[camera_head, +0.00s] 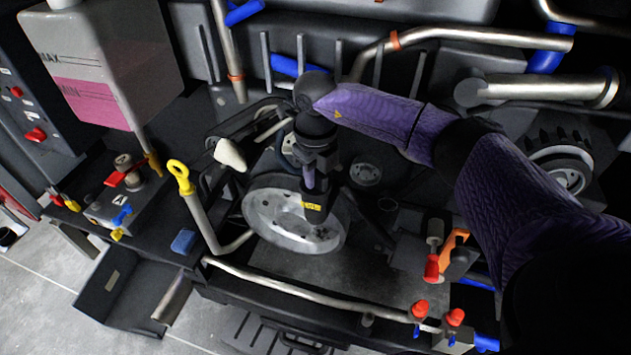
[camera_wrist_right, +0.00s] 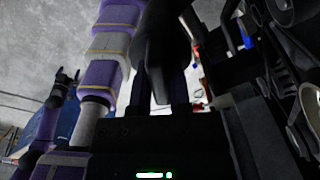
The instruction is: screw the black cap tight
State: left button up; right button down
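My right gripper (camera_head: 316,188) points down at the middle of the bench, in front of the large grey disc. Its fingers are closed around the black cap (camera_head: 317,208), which carries a yellow label. In the right wrist view the cap (camera_wrist_right: 163,35) is a big dark rounded shape at the fingertips. What lies under the cap is hidden, so I cannot tell whether it sits on a neck. My left gripper (camera_wrist_right: 64,84) shows small at the left of the right wrist view, apart from everything, its fingers seemingly spread and empty.
The grey disc (camera_head: 270,215) is close behind the cap. A yellow-ringed dipstick (camera_head: 181,178) and a pale cone (camera_head: 230,155) stand to the left. A metal pipe (camera_head: 300,291) runs along the front. Red-capped fittings (camera_head: 421,309) stand front right. A tank (camera_head: 95,60) is at upper left.

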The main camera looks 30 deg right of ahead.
dwell(0.4)
jog(key=shift+r+m+p, duration=0.15)
jog(key=shift+m+p, duration=0.5)
jog(key=shift+m, duration=0.35)
jog(key=shift+m+p, duration=0.6)
jog(key=shift+m, duration=1.4)
jog(key=shift+f, duration=0.2)
